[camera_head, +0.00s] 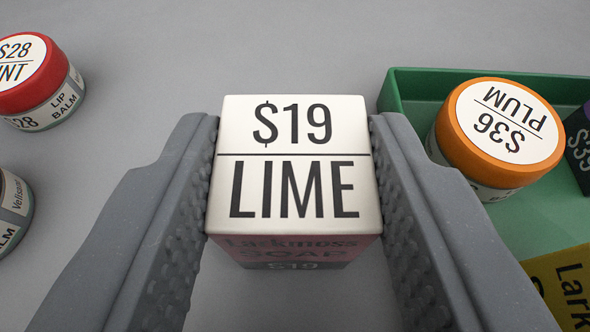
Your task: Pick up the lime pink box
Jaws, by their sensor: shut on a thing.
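The lime pink box (294,165) is in the middle of the view. Its white top reads "$19 LIME", and its shaded pink front reads "Larkmoss SOAP $19". My gripper (293,160) has one grey ridged finger on each side of the box and is shut on it. The box looks upright. Whether its bottom touches the grey counter cannot be told.
A green tray (400,88) at the right holds an orange-lidded plum jar (508,122) and a dark box (580,135). A yellow box (562,285) is at lower right. A red-lidded lip balm (35,80) and a grey jar (12,210) stand left. The counter behind is clear.

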